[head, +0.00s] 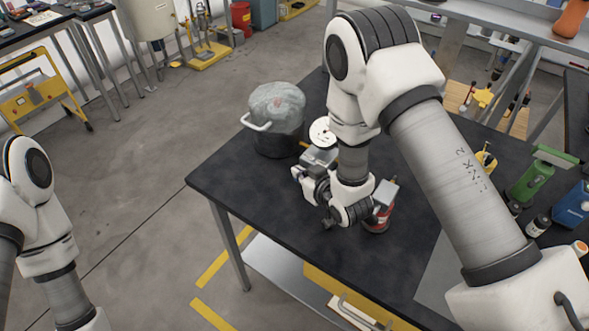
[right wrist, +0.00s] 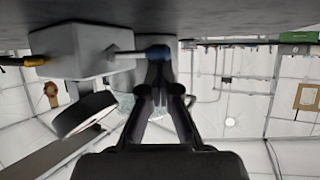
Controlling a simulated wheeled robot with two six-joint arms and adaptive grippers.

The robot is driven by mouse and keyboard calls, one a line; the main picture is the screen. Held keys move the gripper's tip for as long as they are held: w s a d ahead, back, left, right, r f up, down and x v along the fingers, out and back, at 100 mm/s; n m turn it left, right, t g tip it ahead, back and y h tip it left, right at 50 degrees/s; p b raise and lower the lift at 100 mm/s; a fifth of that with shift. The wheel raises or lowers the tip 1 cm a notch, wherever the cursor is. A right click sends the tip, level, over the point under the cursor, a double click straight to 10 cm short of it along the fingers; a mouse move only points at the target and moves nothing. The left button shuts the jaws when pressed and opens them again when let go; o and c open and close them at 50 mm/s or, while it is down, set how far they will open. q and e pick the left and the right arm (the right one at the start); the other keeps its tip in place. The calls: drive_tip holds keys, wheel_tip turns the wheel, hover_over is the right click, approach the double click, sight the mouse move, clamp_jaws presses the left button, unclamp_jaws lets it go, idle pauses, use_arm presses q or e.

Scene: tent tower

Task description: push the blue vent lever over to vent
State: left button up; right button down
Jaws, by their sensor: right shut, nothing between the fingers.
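The blue vent lever (right wrist: 157,52) shows in the right wrist view as a blue tip on a thin grey rod from the side of a grey box (right wrist: 75,50). That view shows the table at its top. My right gripper (right wrist: 159,78) is shut and empty, its fingertips right at the blue tip; I cannot tell whether they touch. In the head view the grey box (head: 320,157) stands on the dark table (head: 250,195) with my right gripper (head: 303,176) low beside it. I cannot make out the lever there. My left gripper is out of view.
A dark pot (head: 275,138) with a grey bulging cover stands behind the box. A white round dial (head: 322,131) is beside the box. A red can (head: 378,222) stands close to my right wrist. Green (head: 533,180) and blue (head: 573,205) containers are at the right.

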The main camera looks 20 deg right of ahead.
drive_tip(key=shift+s+d+f, duration=0.1)
drive_tip(key=shift+s+d, duration=0.15)
drive_tip(key=shift+s, duration=0.05)
drive_tip(key=shift+w, duration=0.1)
idle(0.6)
drive_tip(key=shift+w+b, duration=0.3)
drive_tip(key=shift+w, duration=0.45)
drive_tip(key=shift+a, duration=0.1)
drive_tip(key=v, duration=0.7)
drive_tip(key=shift+s, duration=0.3)
